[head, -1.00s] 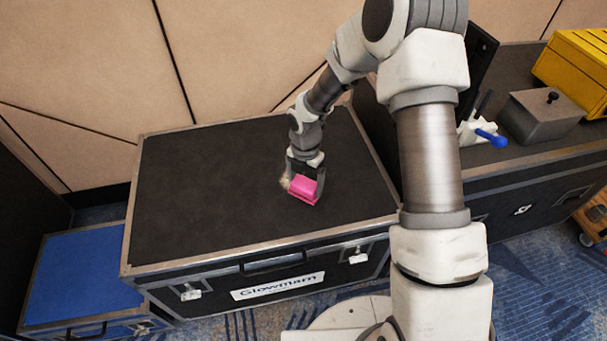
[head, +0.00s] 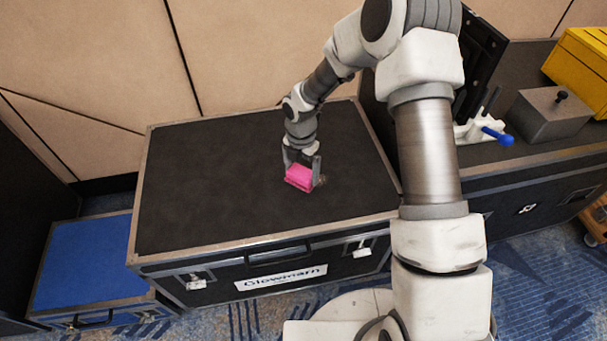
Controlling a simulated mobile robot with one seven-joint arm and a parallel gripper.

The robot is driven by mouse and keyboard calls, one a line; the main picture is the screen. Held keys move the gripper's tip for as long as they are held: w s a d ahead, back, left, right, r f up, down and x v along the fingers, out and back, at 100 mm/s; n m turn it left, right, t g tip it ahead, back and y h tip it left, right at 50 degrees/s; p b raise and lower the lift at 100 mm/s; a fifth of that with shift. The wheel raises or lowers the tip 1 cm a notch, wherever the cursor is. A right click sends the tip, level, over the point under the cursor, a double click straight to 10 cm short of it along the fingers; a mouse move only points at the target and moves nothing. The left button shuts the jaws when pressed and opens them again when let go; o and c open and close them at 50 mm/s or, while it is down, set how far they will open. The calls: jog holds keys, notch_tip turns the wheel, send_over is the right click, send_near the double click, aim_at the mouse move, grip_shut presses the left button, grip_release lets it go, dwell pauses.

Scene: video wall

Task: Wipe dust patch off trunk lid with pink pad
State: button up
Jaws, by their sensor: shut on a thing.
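The black trunk lid (head: 210,185) with a metal rim lies flat below my arm. My gripper (head: 301,172) points down over the right half of the lid, shut on the pink pad (head: 298,178). The pad is low, at or very near the lid surface; exact contact is hard to tell. A small pale tan bit of the dust patch (head: 322,181) shows just right of the pad, beside a finger. The pad and gripper may hide more of the patch.
A blue-topped case (head: 85,262) stands lower at the left. At the right, another black case carries a grey box with a knob (head: 550,114), a white clamp with a blue handle (head: 490,133) and a yellow case (head: 582,65). The lid's left half is clear.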

jog(key=shift+w+a+p, duration=0.15)
jog(key=shift+w+a, duration=0.05)
jog(key=shift+w, duration=0.8)
jog(key=shift+w+a+p, duration=0.15)
jog(key=shift+w, duration=0.8)
jog(key=shift+w+a+f, duration=0.1)
jog(key=shift+w+a, duration=0.1)
jog(key=shift+w, duration=0.65)
jog(key=shift+w+a, duration=0.15)
jog(key=shift+w, duration=0.7)
notch_tip(320, 180, up, 6)
jog(key=p, duration=0.4)
notch_tip(320, 180, up, 3)
jog(key=shift+r+p, duration=0.1)
jog(key=shift+p, duration=1.1)
jog(key=shift+s, duration=0.1)
